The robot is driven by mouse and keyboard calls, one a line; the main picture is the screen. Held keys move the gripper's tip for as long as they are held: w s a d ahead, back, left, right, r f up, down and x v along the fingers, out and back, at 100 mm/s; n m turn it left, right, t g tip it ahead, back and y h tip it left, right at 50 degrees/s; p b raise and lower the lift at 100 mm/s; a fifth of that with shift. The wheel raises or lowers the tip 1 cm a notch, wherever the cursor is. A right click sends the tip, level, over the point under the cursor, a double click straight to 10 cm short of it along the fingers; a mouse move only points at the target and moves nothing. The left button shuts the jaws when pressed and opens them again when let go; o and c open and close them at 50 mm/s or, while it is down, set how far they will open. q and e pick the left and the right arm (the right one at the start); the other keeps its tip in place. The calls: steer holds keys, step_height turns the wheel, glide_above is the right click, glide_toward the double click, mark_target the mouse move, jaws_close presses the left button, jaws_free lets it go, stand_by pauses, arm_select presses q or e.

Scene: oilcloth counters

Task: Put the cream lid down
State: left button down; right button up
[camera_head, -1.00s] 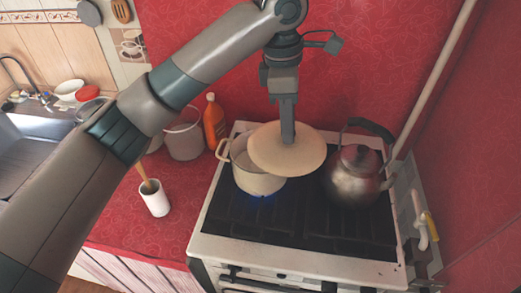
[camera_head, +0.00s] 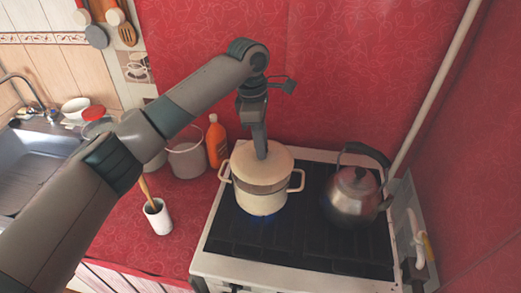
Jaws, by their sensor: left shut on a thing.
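The cream lid (camera_head: 280,163) is round and flat, and it is over the cream pot (camera_head: 262,203) on the stove's back left burner. Its edge lines up closely with the pot's rim. I cannot tell for certain whether it rests on the rim or hangs just above it. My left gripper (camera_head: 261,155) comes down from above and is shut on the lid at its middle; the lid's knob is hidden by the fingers. The pot's two side handles show. My right gripper is not in view.
A metal kettle (camera_head: 352,196) stands on the stove (camera_head: 296,262) to the right of the pot. An orange bottle (camera_head: 216,142), a grey bucket (camera_head: 187,160) and a white cup (camera_head: 158,217) with a wooden utensil stand on the red counter (camera_head: 118,240). A blue flame shows under the pot.

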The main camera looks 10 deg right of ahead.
arm_select(q)
steer(key=shift+w+f, duration=0.15)
steer(key=shift+w, duration=0.1)
steer(key=shift+a+f+p, duration=0.1)
steer(key=shift+f+p, duration=0.4)
steer(key=shift+f, duration=0.15)
step_height(320, 180, down, 2)
steer(key=shift+p, duration=0.5)
steer(key=shift+f, duration=0.35)
steer(key=c, duration=1.5)
jaws_free()
steer(key=shift+f, duration=0.1)
steer(key=shift+o, duration=0.2)
